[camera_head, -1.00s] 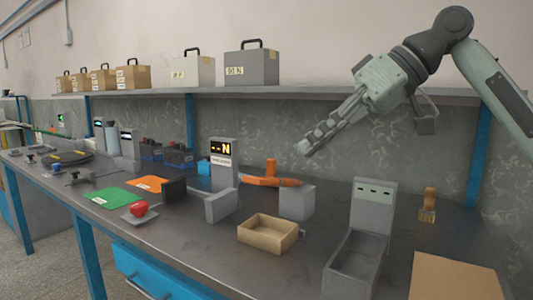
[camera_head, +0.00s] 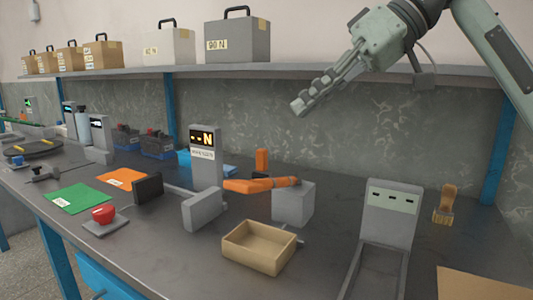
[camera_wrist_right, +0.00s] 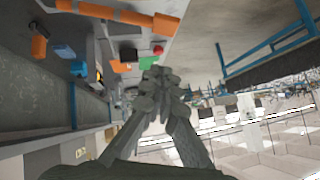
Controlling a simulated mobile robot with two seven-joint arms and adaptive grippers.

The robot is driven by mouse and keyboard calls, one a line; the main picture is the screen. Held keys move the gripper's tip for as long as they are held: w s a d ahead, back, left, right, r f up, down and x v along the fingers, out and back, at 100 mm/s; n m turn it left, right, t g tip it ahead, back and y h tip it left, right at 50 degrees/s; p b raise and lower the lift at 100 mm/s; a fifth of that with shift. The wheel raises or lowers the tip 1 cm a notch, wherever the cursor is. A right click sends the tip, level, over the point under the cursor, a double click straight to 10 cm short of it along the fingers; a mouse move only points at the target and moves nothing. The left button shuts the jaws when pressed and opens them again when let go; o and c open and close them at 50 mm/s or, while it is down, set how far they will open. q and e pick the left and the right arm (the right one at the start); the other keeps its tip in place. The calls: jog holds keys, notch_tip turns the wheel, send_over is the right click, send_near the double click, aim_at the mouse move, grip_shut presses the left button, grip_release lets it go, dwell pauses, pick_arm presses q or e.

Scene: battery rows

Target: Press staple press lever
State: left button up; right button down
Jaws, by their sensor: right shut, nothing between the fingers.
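An orange lever (camera_head: 262,184) lies nearly level on the bench, one end at a grey block (camera_head: 293,203). It looks like the press lever. An orange upright piece (camera_head: 262,160) stands just behind it. My right gripper (camera_head: 300,106) is shut and empty, high above the bench and above and behind the lever, well apart from it. In the right wrist view its closed fingers (camera_wrist_right: 160,85) fill the middle, and orange parts (camera_wrist_right: 128,16) show at the top. My left gripper is not in view.
A grey post with an "N" display (camera_head: 205,150) stands left of the lever. A tan tray (camera_head: 259,246) lies in front. A grey stand (camera_head: 389,215) and a brush (camera_head: 446,204) are at right. A red button (camera_head: 103,214) is at front left. The shelf (camera_head: 330,72) runs behind.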

jog(key=x, duration=0.4)
jog(key=f+x, duration=0.1)
jog(key=x, duration=0.3)
jog(key=s+d+b+x, duration=0.1)
jog(key=x, duration=0.3)
jog(key=shift+s+f, duration=0.1)
jog(key=shift+f, duration=0.2)
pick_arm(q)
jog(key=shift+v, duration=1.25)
pick_arm(e)
jog(key=shift+s+a+f, duration=0.1)
jog(key=shift+s+f, duration=0.05)
jog(key=shift+f, duration=0.3)
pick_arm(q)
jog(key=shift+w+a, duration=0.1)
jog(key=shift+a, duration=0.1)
